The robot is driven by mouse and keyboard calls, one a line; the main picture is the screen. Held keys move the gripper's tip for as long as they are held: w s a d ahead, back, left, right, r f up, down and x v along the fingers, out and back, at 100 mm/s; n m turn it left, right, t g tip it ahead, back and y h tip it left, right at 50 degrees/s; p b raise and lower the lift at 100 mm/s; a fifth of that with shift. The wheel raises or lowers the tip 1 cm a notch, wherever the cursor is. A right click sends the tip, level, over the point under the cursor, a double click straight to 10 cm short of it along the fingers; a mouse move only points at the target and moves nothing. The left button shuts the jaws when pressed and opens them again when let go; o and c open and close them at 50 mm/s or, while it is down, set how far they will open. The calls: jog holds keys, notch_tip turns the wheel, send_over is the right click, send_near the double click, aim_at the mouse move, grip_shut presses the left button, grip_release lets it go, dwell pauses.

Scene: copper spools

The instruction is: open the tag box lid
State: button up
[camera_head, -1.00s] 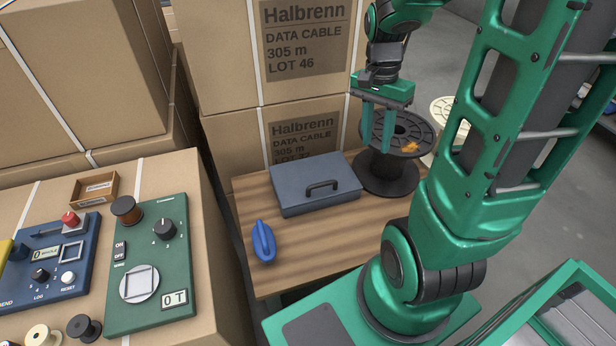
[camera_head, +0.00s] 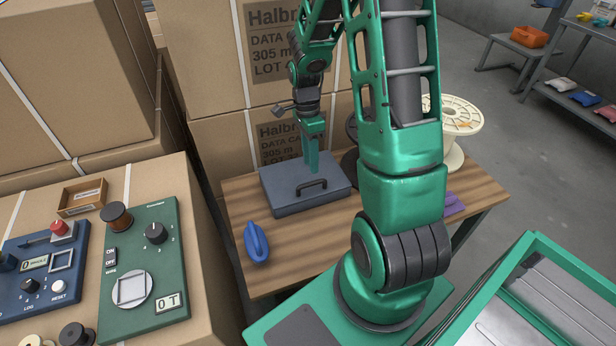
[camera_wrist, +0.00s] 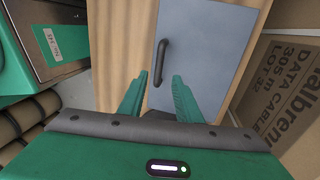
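The tag box (camera_head: 285,194) is a flat blue-grey box with a dark handle (camera_head: 311,187) on its lid. It stands shut on the wooden table, against the cartons. My gripper (camera_head: 314,170) points down above the lid, just behind the handle in the head view. In the wrist view the lid (camera_wrist: 205,55) lies beyond my fingers, and the handle (camera_wrist: 160,62) runs lengthwise ahead of them. The handle appears clear of both fingers.
A blue object with a grip (camera_head: 257,243) lies on the wooden table (camera_head: 290,265) left of the box. Stacked cartons (camera_head: 205,60) rise behind. A dark spool (camera_head: 349,165) and a cream spool (camera_head: 455,125) stand right of the box. Device panels (camera_head: 150,262) are at left.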

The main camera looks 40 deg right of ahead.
send_over(312, 189)
jog(key=shift+a+f, duration=0.1)
jog(key=shift+f, duration=2.9)
